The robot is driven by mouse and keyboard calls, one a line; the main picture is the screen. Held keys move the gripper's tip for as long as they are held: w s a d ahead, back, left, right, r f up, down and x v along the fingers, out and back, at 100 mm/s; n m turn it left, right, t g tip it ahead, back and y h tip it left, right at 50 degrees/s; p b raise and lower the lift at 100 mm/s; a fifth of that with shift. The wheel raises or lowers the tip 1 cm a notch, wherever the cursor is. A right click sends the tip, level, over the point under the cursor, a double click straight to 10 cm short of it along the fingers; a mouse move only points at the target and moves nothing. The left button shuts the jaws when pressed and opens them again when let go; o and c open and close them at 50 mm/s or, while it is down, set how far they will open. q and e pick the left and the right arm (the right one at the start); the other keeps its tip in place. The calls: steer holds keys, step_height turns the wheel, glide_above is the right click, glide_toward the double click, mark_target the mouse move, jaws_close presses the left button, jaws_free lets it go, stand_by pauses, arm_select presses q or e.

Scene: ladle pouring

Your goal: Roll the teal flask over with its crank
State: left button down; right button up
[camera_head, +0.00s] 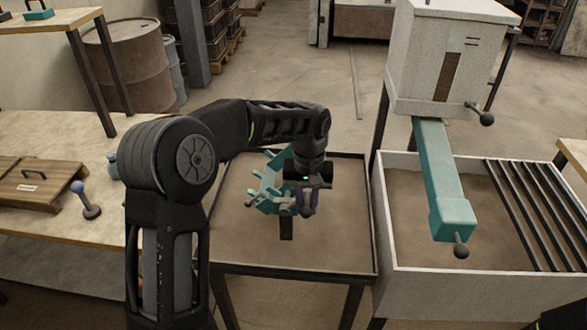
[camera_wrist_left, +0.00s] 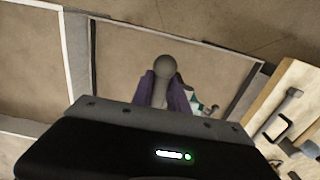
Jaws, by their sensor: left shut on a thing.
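The teal flask (camera_head: 268,185) is in the middle of the head view, over a dark-edged, brown-topped stand. It is partly hidden behind my left wrist. A small teal and white piece of it (camera_wrist_left: 193,104) shows beside the fingers in the left wrist view. My left gripper (camera_head: 307,202) points down at the flask's right side. Its purple fingers are shut on the crank (camera_wrist_left: 163,70), whose round grey knob shows between them in the wrist view. The rest of the crank is mostly hidden.
Right of the stand (camera_head: 330,255) is a pale-walled bin (camera_head: 490,290) with dark slats. A teal chute (camera_head: 442,180) with a knob hangs over it from a grey box (camera_head: 440,60). A wooden table (camera_head: 40,140) with a blue-knobbed lever (camera_head: 85,200) is at left.

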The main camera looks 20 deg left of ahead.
arm_select(q)
steer(key=shift+w+d+f, duration=0.2)
steer(key=shift+d+f, duration=0.4)
steer(key=shift+f, duration=0.05)
steer(key=shift+w+d+f+b, duration=0.15)
steer(key=shift+d+f+b, duration=0.2)
steer(key=shift+f+b, duration=0.2)
steer(key=shift+w+d+f+b, duration=0.1)
steer(key=shift+d+f+b, duration=0.25)
steer(key=shift+f, duration=0.3)
